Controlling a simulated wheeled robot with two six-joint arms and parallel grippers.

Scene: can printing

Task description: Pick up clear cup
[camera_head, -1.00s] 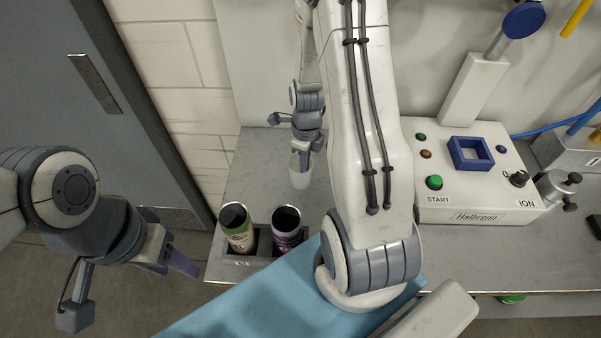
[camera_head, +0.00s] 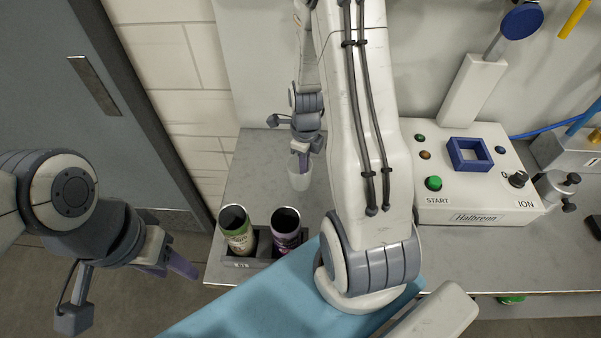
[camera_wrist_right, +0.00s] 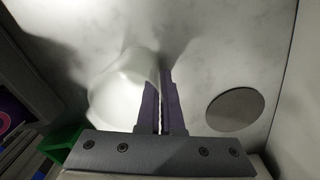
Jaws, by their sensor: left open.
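The clear cup (camera_head: 299,179) looks whitish and translucent and stands upright on the grey bench, left of my right forearm. My right gripper (camera_head: 304,160) points down at the cup's rim. In the right wrist view the cup (camera_wrist_right: 112,92) lies left of the purple fingers (camera_wrist_right: 160,90). They are close together, with the cup's wall pinched between them. My left gripper (camera_head: 171,267) is off the bench's left end, open and empty, its fingers partly overlapping in view.
A grey holder (camera_head: 262,258) at the bench's front left carries a green-white can (camera_head: 239,238) and a purple can (camera_head: 287,236). The Halbrenn machine (camera_head: 470,207) with a START button stands at the right. A round grey disc (camera_wrist_right: 236,109) is right of the fingers.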

